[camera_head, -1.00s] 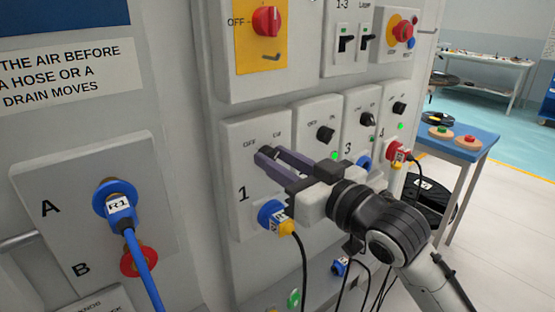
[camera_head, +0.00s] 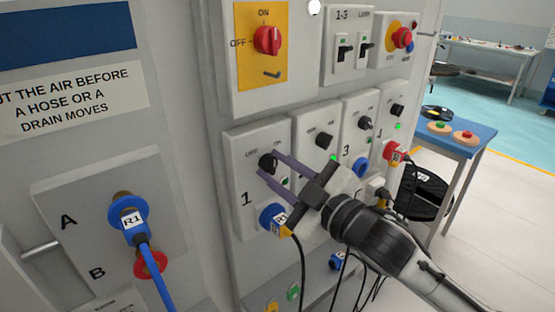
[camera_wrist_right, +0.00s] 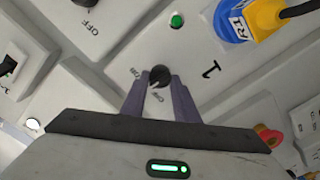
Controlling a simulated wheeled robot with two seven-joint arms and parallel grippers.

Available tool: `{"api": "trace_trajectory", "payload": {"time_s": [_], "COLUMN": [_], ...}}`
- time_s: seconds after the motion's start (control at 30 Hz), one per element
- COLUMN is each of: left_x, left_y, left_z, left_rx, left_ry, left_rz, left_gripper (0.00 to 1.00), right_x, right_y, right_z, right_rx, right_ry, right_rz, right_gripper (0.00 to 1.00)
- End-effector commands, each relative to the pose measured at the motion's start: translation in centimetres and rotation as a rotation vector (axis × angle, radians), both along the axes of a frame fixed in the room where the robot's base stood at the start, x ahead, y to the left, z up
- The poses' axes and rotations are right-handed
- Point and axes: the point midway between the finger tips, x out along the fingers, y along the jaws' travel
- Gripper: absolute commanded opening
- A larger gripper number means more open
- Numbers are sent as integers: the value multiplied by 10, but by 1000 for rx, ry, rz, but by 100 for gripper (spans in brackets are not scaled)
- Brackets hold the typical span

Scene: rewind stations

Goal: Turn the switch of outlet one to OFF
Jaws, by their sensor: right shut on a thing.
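The switch of outlet one (camera_head: 267,161) is a small black knob on the white panel marked 1 (camera_head: 240,175), below the OFF and ON labels. My right gripper (camera_head: 269,162) has its two purple fingers on either side of this knob and is shut on it. In the right wrist view the knob (camera_wrist_right: 160,76) sits between the tips of the right gripper (camera_wrist_right: 159,82). I cannot tell which label the knob points at. A green lamp (camera_wrist_right: 176,20) shows beside it in the wrist view. My left gripper is not in view.
A blue plug (camera_head: 270,216) with a black cable sits below the knob. Further outlets with black knobs (camera_head: 324,140) stand to the right. A yellow plate with a red switch (camera_head: 267,40) is above. A blue hose coupling (camera_head: 128,214) is at left.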

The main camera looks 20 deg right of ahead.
Motion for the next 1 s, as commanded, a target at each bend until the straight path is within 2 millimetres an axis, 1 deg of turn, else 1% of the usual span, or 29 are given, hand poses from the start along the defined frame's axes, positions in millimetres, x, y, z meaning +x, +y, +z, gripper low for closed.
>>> {"api": "trace_trajectory", "payload": {"time_s": [0.03,0.2,0.6,0.8,1.0], "left_x": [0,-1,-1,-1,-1], "left_y": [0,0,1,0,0], "left_z": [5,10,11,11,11], "left_rx": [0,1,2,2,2], "left_ry": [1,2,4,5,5], "left_rz": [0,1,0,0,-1], "left_gripper": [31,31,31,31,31], "right_x": [0,0,0,0,-1], "right_y": [0,1,1,1,1], "right_z": [2,1,-2,-3,-3], "right_rx": [-44,-195,-538,-670,-758], "right_ry": [-13,-70,-195,-244,-275], "right_rz": [0,1,1,2,2], "right_gripper": [5,5,5,5,5]}}
